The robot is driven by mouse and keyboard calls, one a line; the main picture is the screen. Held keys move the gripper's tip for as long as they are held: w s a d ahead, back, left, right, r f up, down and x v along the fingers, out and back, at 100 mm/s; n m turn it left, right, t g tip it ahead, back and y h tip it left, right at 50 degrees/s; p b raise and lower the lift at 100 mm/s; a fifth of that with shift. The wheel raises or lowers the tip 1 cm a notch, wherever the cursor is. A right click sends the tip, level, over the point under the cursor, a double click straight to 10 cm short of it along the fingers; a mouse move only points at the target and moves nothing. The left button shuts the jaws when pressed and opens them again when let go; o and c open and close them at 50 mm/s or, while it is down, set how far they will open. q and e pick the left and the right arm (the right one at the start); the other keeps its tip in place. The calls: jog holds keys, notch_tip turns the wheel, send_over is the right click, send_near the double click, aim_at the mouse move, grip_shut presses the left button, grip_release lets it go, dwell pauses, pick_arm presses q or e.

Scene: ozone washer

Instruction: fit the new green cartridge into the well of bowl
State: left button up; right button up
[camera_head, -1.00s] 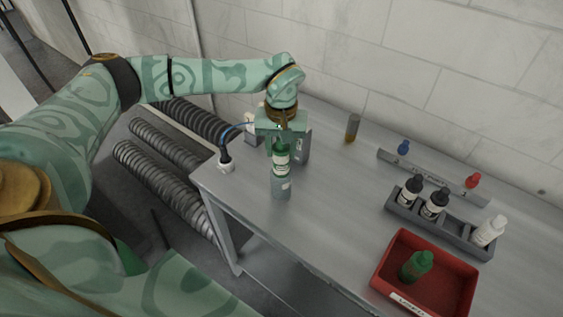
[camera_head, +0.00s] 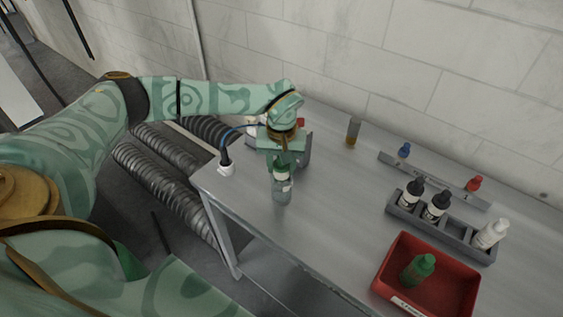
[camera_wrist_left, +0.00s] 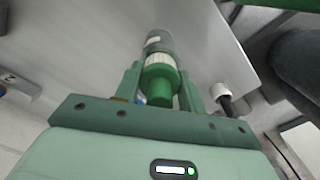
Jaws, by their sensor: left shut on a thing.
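My left gripper (camera_head: 282,163) points down over the table and is shut on the green cartridge (camera_head: 281,169). In the left wrist view, its green top (camera_wrist_left: 160,84) sits between the fingers, with a pale ridged band beyond it. The clear grey bowl (camera_head: 281,193) stands upright on the table directly below the gripper; it also shows in the left wrist view (camera_wrist_left: 158,42). The cartridge's lower part appears to be inside the bowl, with its upper part above the rim. I cannot tell how deep it sits. My right gripper is out of view.
A grey housing (camera_head: 305,152) stands close behind the gripper, and a white plug with a cable (camera_head: 226,167) is to the left. A red tray (camera_head: 448,263) holds another green bottle (camera_head: 418,270). A grey rack (camera_head: 462,228) holds black and white bottles. The middle tabletop is clear.

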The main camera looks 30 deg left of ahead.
pick_arm(q)
jog(key=o, duration=0.8)
jog(key=shift+o, duration=0.8)
jog(key=shift+r, duration=0.1)
jog(key=shift+r, duration=0.4)
notch_tip(320, 180, up, 12)
jog(key=p, duration=0.1)
jog(key=shift+r, duration=0.2)
